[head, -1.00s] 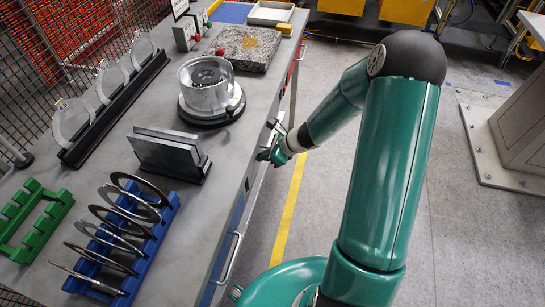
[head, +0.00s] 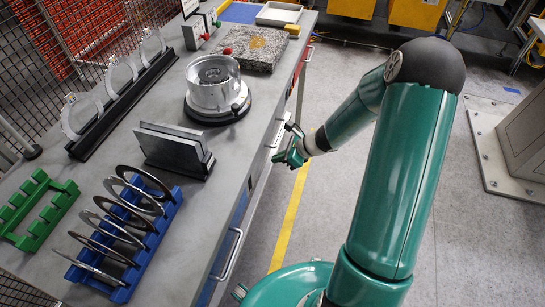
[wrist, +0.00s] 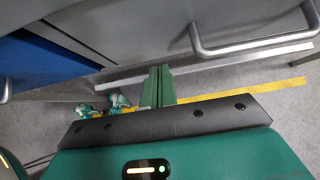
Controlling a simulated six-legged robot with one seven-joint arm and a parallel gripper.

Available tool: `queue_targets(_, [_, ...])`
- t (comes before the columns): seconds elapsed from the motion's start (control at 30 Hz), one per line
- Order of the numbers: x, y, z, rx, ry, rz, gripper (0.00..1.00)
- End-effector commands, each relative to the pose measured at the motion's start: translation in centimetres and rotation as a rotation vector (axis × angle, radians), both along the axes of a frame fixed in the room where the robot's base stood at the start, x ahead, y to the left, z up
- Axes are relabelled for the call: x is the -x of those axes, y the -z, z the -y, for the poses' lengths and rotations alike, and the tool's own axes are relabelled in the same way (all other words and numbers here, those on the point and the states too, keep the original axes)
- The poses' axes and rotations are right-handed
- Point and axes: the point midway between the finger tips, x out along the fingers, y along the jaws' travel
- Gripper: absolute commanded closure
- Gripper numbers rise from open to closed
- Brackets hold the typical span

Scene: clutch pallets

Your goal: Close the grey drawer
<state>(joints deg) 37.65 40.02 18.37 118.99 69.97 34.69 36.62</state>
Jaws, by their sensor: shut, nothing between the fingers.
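The grey drawer front (wrist: 210,25) fills the upper right of the wrist view, with its bar handle (wrist: 250,47) at the right. In the head view, the drawer front is seen edge-on along the bench side, with its handle (head: 278,134) beside my gripper. My gripper (head: 290,157) is at the bench's right side, below the top's edge. In the wrist view, its green fingers (wrist: 157,86) are together and empty, below and left of the handle and apart from it. How far the drawer stands out is hard to tell.
A blue drawer (wrist: 45,60) is left of the grey one; its handle (head: 229,254) sticks out in the head view. The bench top (head: 195,215) holds a clear-covered round housing (head: 213,90), grey plates (head: 172,150) and a blue disc rack (head: 150,250).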

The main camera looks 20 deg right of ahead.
Motion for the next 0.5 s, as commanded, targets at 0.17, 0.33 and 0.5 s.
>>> queue_targets(0.17, [1.2,-2.7,2.2,0.005,0.003,0.004,1.0])
queue_targets(0.33, [2.3,-5.1,4.0,0.005,0.003,0.004,1.0])
queue_targets(0.5, [3.2,-6.6,5.3,0.005,0.003,0.002,1.0])
